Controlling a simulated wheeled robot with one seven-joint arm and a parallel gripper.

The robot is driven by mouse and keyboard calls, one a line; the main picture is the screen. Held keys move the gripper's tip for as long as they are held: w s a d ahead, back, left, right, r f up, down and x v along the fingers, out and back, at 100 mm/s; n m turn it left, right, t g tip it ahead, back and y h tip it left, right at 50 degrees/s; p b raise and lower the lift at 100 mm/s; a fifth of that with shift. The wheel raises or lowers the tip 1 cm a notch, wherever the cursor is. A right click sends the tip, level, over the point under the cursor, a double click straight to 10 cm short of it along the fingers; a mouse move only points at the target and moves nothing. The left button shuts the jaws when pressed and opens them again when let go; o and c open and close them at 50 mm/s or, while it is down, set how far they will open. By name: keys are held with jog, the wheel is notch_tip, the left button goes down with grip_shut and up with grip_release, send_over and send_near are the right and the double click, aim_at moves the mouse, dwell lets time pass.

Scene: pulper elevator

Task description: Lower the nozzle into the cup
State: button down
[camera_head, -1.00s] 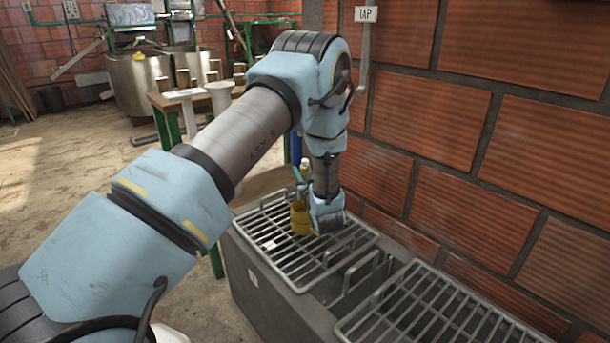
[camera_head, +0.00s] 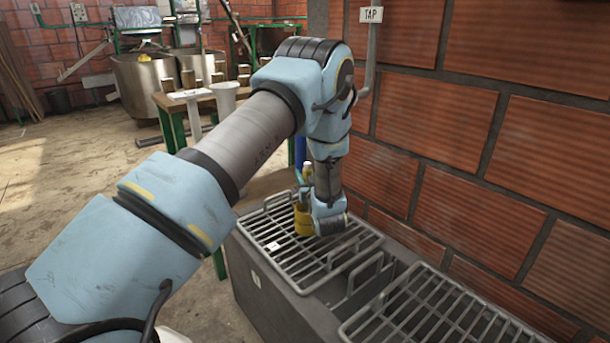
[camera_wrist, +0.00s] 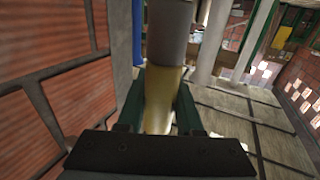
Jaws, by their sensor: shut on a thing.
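A mustard-yellow cup-like thing (camera_head: 303,221) shows upright at the rack in the head view, close to the left side of my wrist. My gripper (camera_wrist: 159,108) has dark green fingers on both sides of a yellow piece (camera_wrist: 161,88) below a grey cylinder (camera_wrist: 169,32) in the wrist view. The yellow piece looks like the nozzle, but I cannot be sure. A small pale yellow and white part (camera_head: 307,169) shows just above my wrist end in the head view. The fingertips are hidden there, and the gap between nozzle and cup cannot be told.
A metal grate (camera_head: 285,265) tops the grey basin; a second grate (camera_head: 430,310) lies to the right. A table (camera_head: 172,105) stands behind. Open floor (camera_head: 60,190) lies left.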

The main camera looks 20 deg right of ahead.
jog(key=shift+f+b, duration=1.95)
jog(key=shift+f, duration=0.75)
jog(key=shift+f+b, duration=1)
jog(key=shift+f, duration=0.35)
jog(key=shift+c, duration=2.4)
grip_release()
